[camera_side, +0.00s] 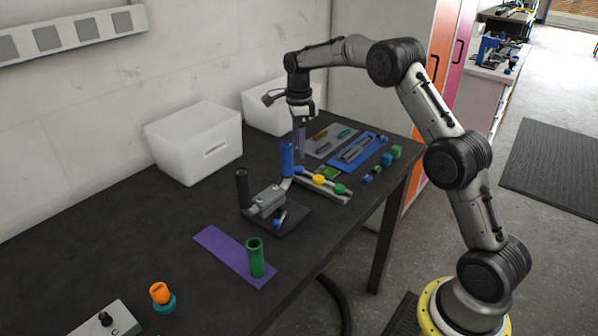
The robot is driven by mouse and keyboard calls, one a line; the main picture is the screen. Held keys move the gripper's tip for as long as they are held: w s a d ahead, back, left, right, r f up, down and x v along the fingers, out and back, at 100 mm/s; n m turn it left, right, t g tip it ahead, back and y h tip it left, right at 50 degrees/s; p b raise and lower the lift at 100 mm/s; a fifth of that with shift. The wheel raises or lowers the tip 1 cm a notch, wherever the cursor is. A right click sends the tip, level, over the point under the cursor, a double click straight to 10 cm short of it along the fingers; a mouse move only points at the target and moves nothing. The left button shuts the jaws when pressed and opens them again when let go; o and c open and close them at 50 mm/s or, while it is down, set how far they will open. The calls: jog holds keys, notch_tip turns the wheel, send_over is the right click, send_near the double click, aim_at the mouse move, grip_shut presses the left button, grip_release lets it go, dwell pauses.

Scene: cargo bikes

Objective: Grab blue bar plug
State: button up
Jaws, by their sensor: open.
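A pale grey rack (330,188) on the black workbench holds a row of small plugs. The blue plug (298,171) is at its left end, beside a yellow plug (319,180) and a green plug (340,189). My gripper (301,122) is open and points down, above the bench and behind the rack's left end in the picture. It appears clear of the blue plug. Purple upright shapes show below the gripper; I cannot tell whether they are its fingers. A blue upright grip (287,160) stands just left of the rack and partly crowds the view of the blue plug.
A handlebar fixture (268,200) with a black grip (243,188) stands left of the rack. A green cylinder (255,258) stands on a purple mat (215,240) in front. A blue tray (350,158) and small blocks lie right. White bins (192,150) line the wall.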

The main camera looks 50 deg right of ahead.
aim_at(299, 168)
jog(key=shift+w+d+f, duration=0.1)
jog(key=shift+f, duration=1.75)
jog(key=shift+d+f, duration=0.1)
jog(key=shift+f, duration=1.7)
grip_shut()
